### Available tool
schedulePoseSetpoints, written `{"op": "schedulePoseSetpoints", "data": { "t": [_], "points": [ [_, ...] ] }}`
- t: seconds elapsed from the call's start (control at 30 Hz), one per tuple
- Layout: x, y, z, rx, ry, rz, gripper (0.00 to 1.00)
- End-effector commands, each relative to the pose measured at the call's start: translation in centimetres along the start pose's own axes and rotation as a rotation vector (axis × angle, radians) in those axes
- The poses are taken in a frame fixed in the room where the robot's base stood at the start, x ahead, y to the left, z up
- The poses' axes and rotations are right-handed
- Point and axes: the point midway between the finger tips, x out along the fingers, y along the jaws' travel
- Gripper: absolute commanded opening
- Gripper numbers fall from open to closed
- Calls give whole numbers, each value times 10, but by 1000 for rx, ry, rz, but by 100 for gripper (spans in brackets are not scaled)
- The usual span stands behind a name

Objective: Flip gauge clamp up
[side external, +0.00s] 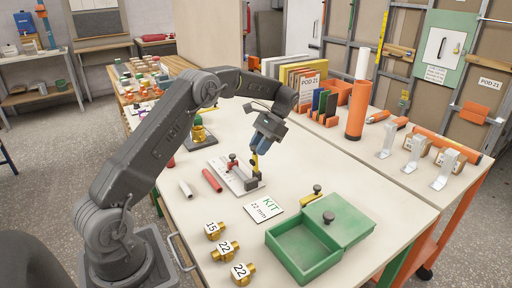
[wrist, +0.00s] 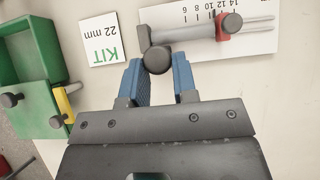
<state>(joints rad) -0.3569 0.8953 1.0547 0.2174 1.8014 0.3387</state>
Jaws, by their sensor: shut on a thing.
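The gauge (side external: 232,176) is a white plate with a printed scale, a metal rail and a red slider (side external: 233,163). It also shows at the top of the wrist view (wrist: 258,50). Its yellow clamp (side external: 254,164) stands roughly upright at the plate's right end, beside a dark block. My gripper (side external: 259,147) is over that end, pointing down. In the wrist view, its blue fingers (wrist: 158,72) are on either side of the clamp's dark round knob (wrist: 157,61) and shut on it. The knob hides the yellow arm there.
An open green box (side external: 305,250) with a yellow latch (side external: 311,199) stands front right. A KIT 22 mm card (side external: 263,210) lies between it and the gauge. Brass fittings (side external: 225,250) stand in front.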

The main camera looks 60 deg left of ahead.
Motion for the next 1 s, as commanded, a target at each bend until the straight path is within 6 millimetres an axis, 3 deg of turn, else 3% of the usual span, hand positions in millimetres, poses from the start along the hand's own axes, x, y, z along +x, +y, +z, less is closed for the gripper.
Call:
{"op": "schedulePoseSetpoints", "data": {
  "t": [0.53,0.57,0.6,0.8,1.0],
  "points": [
    [3,1,-5,5,-25,1,0],
    [3,1,-5,5,-26,1,28],
    [3,1,-5,5,-26,1,32],
    [2,1,-4,3,-25,0,51],
    [1,0,-3,2,-25,0,51]
  ]
}}
